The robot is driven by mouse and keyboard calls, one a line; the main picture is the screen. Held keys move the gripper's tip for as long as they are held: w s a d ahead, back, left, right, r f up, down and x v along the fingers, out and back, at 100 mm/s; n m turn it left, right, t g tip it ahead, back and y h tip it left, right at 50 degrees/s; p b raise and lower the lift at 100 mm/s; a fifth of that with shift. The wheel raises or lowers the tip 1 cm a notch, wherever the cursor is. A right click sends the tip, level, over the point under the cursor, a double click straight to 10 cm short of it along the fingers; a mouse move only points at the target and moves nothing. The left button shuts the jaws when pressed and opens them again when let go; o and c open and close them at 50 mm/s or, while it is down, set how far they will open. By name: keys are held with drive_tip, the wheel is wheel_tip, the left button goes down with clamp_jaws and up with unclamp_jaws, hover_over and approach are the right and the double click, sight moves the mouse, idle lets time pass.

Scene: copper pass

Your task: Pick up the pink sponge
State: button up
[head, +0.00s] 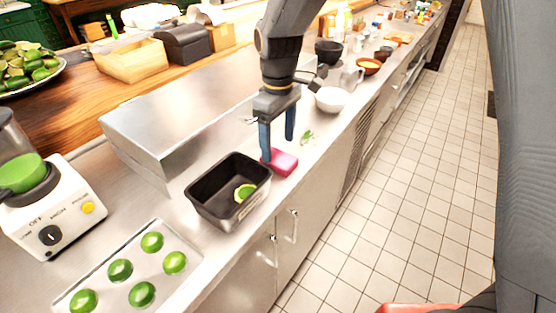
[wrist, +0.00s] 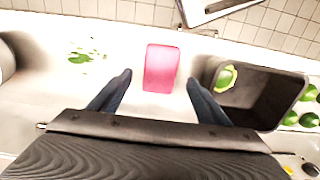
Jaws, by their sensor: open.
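The pink sponge (head: 281,162) lies flat on the steel counter, near its front edge, to the right of a black bin. In the wrist view the sponge (wrist: 161,68) lies ahead of and between the two fingertips. My gripper (head: 277,147) points down with its blue fingers apart and empty. In the head view its fingertips are close above or beside the sponge, and one finger overlaps the sponge's left end. In the wrist view my gripper (wrist: 158,80) is open wider than the sponge. I cannot tell whether a finger touches it.
The black bin (head: 201,205) with a lime piece stands close left of the sponge. Green scraps (head: 308,136) and a white bowl (head: 331,100) lie to the right. A steel box (head: 160,125) stands behind. A tray (head: 110,270) of limes and a blender (head: 50,215) are further left.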

sight(279, 156)
drive_tip(key=shift+s+d+f+p, duration=0.1)
drive_tip(key=shift+f+p, duration=0.85)
drive_tip(key=shift+f, duration=1.5)
drive_tip(key=c, duration=1.1)
drive_tip(key=shift+r+b, duration=1.35)
drive_tip(key=shift+r, duration=3.7)
drive_tip(key=shift+c, duration=0.2)
